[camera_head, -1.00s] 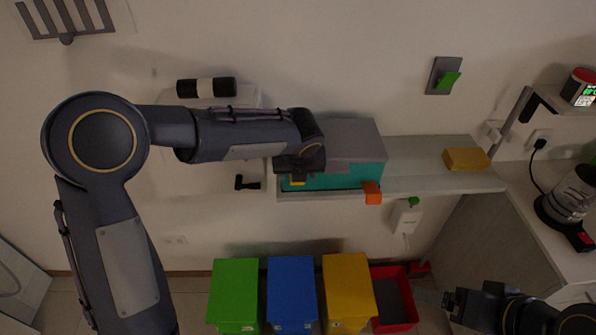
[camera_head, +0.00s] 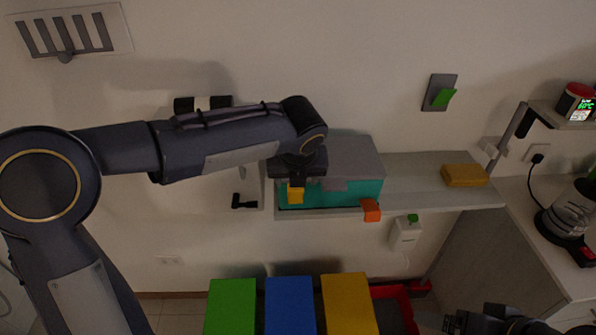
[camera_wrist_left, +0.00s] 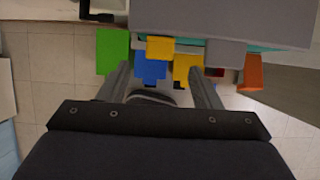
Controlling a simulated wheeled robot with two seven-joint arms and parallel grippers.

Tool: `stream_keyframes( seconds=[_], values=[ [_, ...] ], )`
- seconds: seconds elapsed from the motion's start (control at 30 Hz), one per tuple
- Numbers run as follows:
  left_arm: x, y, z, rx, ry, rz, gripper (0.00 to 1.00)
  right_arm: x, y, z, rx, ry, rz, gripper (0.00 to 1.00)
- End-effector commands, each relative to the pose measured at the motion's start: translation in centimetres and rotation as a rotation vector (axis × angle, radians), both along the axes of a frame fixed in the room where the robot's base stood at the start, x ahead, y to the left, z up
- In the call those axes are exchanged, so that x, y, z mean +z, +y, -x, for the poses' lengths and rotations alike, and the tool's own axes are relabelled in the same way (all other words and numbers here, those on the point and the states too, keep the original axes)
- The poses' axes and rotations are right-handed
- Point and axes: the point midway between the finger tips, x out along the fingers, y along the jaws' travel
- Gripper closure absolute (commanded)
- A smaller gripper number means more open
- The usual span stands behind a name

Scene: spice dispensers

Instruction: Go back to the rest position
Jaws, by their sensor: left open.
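A spice dispenser with a grey top (camera_head: 350,155) and teal body (camera_head: 350,192) stands on a wall shelf. It has a yellow tab (camera_head: 295,195) at its left and an orange one (camera_head: 371,210) at its right. My left gripper (camera_head: 297,180) is at the dispenser's left front in the head view; its fingers are hard to make out there. In the left wrist view my left gripper (camera_wrist_left: 160,68) is open and empty, with the dispenser's yellow tab (camera_wrist_left: 160,47) ahead of it. My right gripper (camera_head: 452,322) is at the bottom right, partly cut off.
Green (camera_head: 230,305), blue (camera_head: 290,305) and yellow (camera_head: 348,303) bins stand below the shelf, beside a red bin (camera_head: 405,305). A yellow block (camera_head: 464,175) lies on the shelf's (camera_head: 415,185) right end. A counter with a coffee maker (camera_head: 568,220) is at right.

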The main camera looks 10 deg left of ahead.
Motion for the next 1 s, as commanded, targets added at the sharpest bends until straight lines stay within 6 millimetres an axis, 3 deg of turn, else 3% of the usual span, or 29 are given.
stream_keyframes(
  seconds=[0.2,0.37,0.5,0.7,0.83,1.0],
  values=[
    [0.0,0.4,0.2,0.025,0.000,0.011,0.42,-0.1,0.0,0.0,0.000,0.000,0.000,0.15],
    [0.4,3.7,2.7,0.286,-0.001,0.139,0.42,-0.5,0.0,0.0,0.000,0.000,0.000,0.15],
    [0.3,8.2,7.4,0.738,0.007,0.362,0.42,-1.2,0.0,0.0,0.000,0.000,0.000,0.15],
    [-1.3,12.6,15.1,1.452,0.048,0.718,0.42,-2.0,0.0,0.0,0.000,0.000,0.000,0.15],
    [-2.9,13.8,19.8,1.922,0.103,0.957,0.42,-2.5,0.0,0.0,0.000,0.000,0.000,0.15],
    [-5.0,13.7,24.3,2.450,0.225,1.227,0.42,-3.1,0.0,0.0,0.000,0.000,0.000,0.15]
  ],
)
